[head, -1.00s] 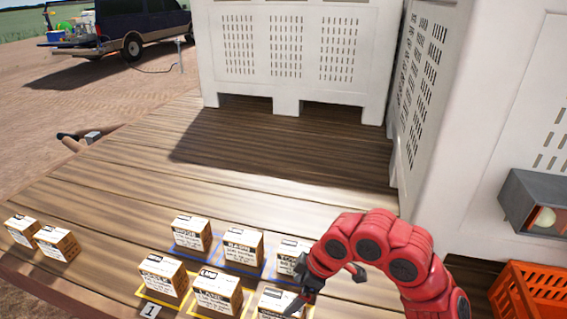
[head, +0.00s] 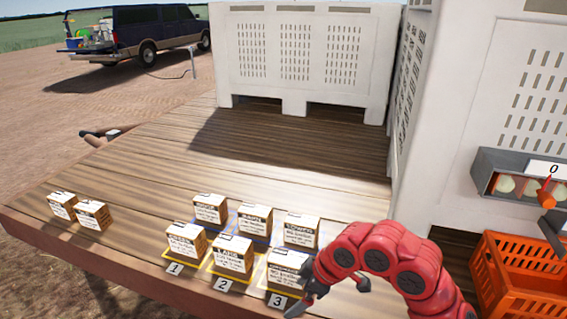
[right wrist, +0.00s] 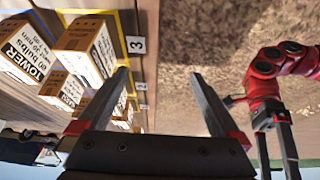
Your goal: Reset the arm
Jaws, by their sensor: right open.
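My right arm is red and reaches in from the lower right in the head view. Its gripper (head: 312,292) is beside the front right box, near the platform's front edge. In the right wrist view the dark fingers of this gripper (right wrist: 160,78) are wide apart with nothing between them. The box marked TOWER (right wrist: 88,50) lies left of the fingers, apart from them. Another red arm with a grey gripper (right wrist: 275,125) shows at the right of the wrist view, likely my left one. The left arm is out of the head view.
Several small labelled boxes (head: 232,254) stand in blue and yellow outlines, with number tags in front. Two more boxes (head: 93,214) stand at the left. White slotted bins (head: 295,85) stand behind. An orange crate (head: 500,245) sits at the right below a grey chute (head: 490,158). Mid-platform is clear.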

